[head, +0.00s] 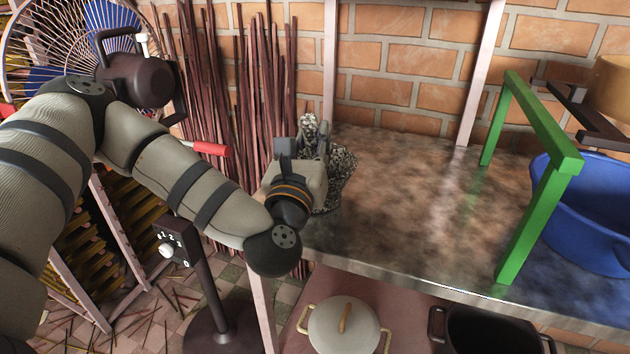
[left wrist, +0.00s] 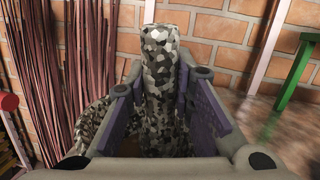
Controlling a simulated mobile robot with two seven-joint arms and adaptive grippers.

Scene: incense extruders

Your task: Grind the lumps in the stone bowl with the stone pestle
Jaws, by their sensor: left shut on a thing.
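The stone bowl (head: 342,178), speckled black and white, stands on the metal table at its left end. My left gripper (head: 309,150) is over the bowl and hides much of it. It is shut on the speckled stone pestle (head: 309,127), whose top sticks up above the fingers. In the left wrist view the pestle (left wrist: 160,85) stands nearly upright between the two fingers (left wrist: 160,110), and part of the bowl's wall (left wrist: 92,125) shows to its left. The pestle's lower end and the lumps are hidden. My right gripper is not in view.
The table top (head: 400,200) is clear right of the bowl, up to a green frame (head: 540,130) and a blue basin (head: 585,215). Thin dark sticks (head: 255,90) lean on the brick wall behind. A lidded pot (head: 343,328) is below the table.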

